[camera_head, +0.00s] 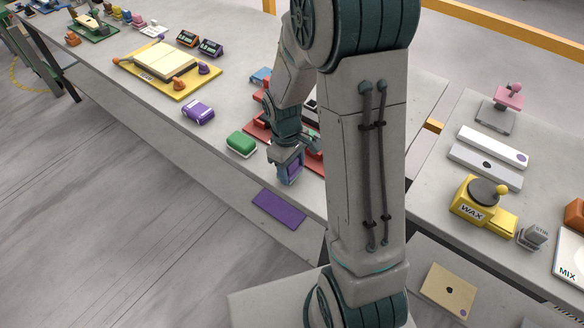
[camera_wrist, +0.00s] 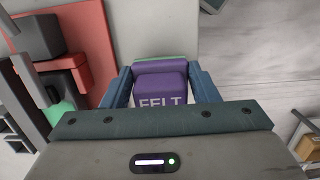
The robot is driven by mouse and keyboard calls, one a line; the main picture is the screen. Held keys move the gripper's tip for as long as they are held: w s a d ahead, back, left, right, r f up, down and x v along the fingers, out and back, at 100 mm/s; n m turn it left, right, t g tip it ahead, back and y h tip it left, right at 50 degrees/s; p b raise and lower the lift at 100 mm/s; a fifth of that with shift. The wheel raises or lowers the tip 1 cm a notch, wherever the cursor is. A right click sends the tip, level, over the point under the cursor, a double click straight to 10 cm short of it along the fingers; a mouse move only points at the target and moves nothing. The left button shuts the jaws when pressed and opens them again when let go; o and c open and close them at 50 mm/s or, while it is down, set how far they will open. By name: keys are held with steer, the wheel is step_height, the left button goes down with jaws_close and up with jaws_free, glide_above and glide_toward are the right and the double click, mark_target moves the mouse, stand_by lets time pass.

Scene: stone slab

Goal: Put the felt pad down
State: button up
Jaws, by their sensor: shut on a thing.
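The felt pad (camera_wrist: 161,90) is a purple block with the word FELT in pale letters on it. My gripper (camera_wrist: 163,88) is shut on it, with a blue finger on each side. In the head view my gripper (camera_head: 288,165) hangs near the slab's front edge, and the purple pad (camera_head: 293,170) shows between its fingers. I cannot tell whether the pad touches anything beneath it. A flat purple rectangle (camera_head: 279,208) lies just below and in front of my gripper. The lower part of the word is hidden by my gripper's body.
A green block (camera_head: 241,144) stands just left of my gripper. A purple block (camera_head: 198,112) is farther left on the grey slab (camera_head: 150,100). A red tray (camera_wrist: 90,40) with dark parts is close by. A yellow tray (camera_head: 168,68) is farther back. My arm hides part of the slab.

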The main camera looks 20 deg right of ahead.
steer(key=shift+f, duration=0.6)
steer(key=shift+f, duration=0.2)
steer(key=o, duration=1)
steer(key=shift+c, duration=0.2)
steer(key=shift+r, duration=0.15)
